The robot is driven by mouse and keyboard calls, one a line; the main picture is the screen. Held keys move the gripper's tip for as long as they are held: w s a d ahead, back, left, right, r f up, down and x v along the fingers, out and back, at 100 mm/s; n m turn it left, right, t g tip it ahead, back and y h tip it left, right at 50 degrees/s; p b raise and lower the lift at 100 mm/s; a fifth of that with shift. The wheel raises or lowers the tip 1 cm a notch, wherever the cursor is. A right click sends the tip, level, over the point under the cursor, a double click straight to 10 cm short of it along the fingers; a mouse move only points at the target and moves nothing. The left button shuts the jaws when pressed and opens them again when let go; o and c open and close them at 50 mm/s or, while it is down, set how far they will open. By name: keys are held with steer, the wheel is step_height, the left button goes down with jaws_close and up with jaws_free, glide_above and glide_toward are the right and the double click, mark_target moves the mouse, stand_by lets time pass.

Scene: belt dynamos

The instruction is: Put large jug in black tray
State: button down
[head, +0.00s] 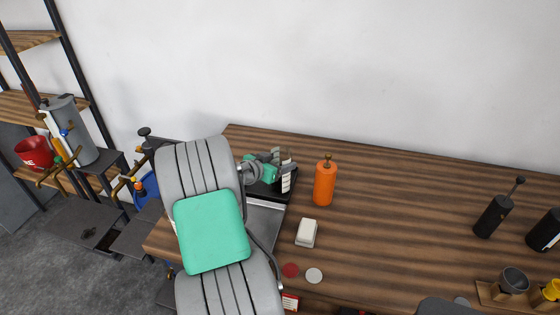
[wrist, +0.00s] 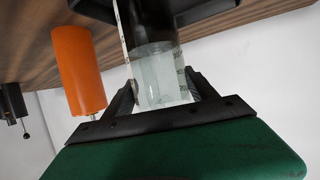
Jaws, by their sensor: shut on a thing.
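The large jug (head: 288,181), clear with pale measuring marks, stands upright at the black tray (head: 262,191) near the table's back left. In the wrist view, which is upside down, the clear jug (wrist: 163,92) sits between the two black fingers of my gripper (wrist: 163,84). My gripper (head: 283,165) is shut on the jug. The jug's lower part looks dark, and a black surface (wrist: 205,10), likely the tray, lies at its base. I cannot tell whether the base touches it. My arm hides part of the tray in the head view.
An orange bottle (head: 325,182) stands just right of the jug and also shows in the wrist view (wrist: 78,70). A white block (head: 306,233) is nearer the front. Black dispensers (head: 493,214) stand far right. The wooden table's (head: 410,205) middle is clear.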

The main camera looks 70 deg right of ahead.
steer(key=shift+c, duration=1.3)
jaws_free()
steer(key=shift+a+r, duration=0.15)
steer(key=w+a+r+n+t+y+b, duration=0.1)
steer(key=w+a+n+t+y, duration=0.3)
steer(key=a, duration=0.7)
steer(key=w+a+r+n+b, duration=0.1)
steer(key=w+a+n, duration=0.1)
steer(key=w+a, duration=0.6)
steer(key=w+a+r+n+t+y, duration=0.1)
steer(key=w+a+n+t+y, duration=0.15)
steer(key=a, duration=1.05)
steer(key=s+a+n+y, duration=0.1)
steer(key=a+n+y, duration=0.1)
steer(key=a+n, duration=0.2)
steer(key=s+a+r+n+y, duration=0.1)
steer(key=a+n, duration=0.3)
steer(key=a, duration=0.7)
steer(key=s+a+n+y, duration=0.2)
steer(key=a+n+y, duration=0.1)
steer(key=a, duration=0.5)
steer(key=shift+s+a+r+n, duration=0.25)
steer(key=shift+s+r+n, duration=0.05)
steer(key=shift+n, duration=0.35)
